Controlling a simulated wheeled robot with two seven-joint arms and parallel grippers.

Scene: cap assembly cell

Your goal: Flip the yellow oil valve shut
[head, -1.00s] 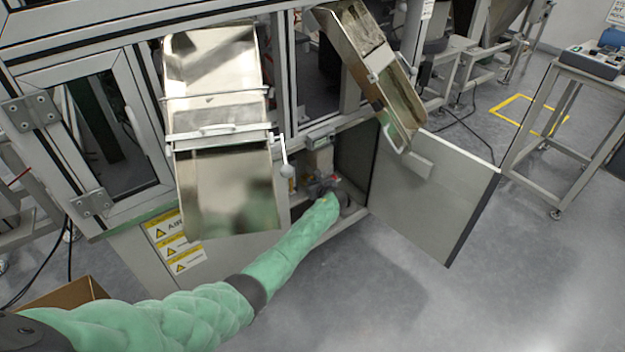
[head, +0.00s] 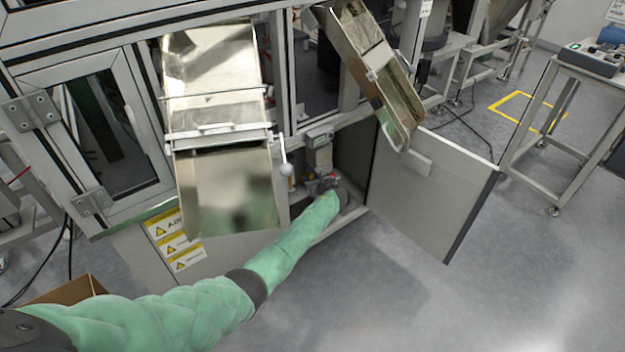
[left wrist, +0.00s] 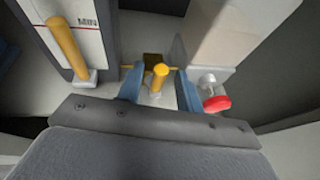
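A yellow valve handle (left wrist: 160,75) stands between the two fingers of my left gripper (left wrist: 160,92) in the left wrist view. The fingers are apart, one on each side of it, with gaps showing. A second yellow handle (left wrist: 67,47) stands at the left, by a plate marked MIN; I cannot tell from the pictures which one is the oil valve. In the head view my left gripper (head: 322,184) is inside the open lower cabinet, and the valve is too small to make out there. My right gripper is not in view.
A red knob (left wrist: 217,103) is close right of the right finger. The cabinet door (head: 430,195) stands open to the right. The floor in front is clear.

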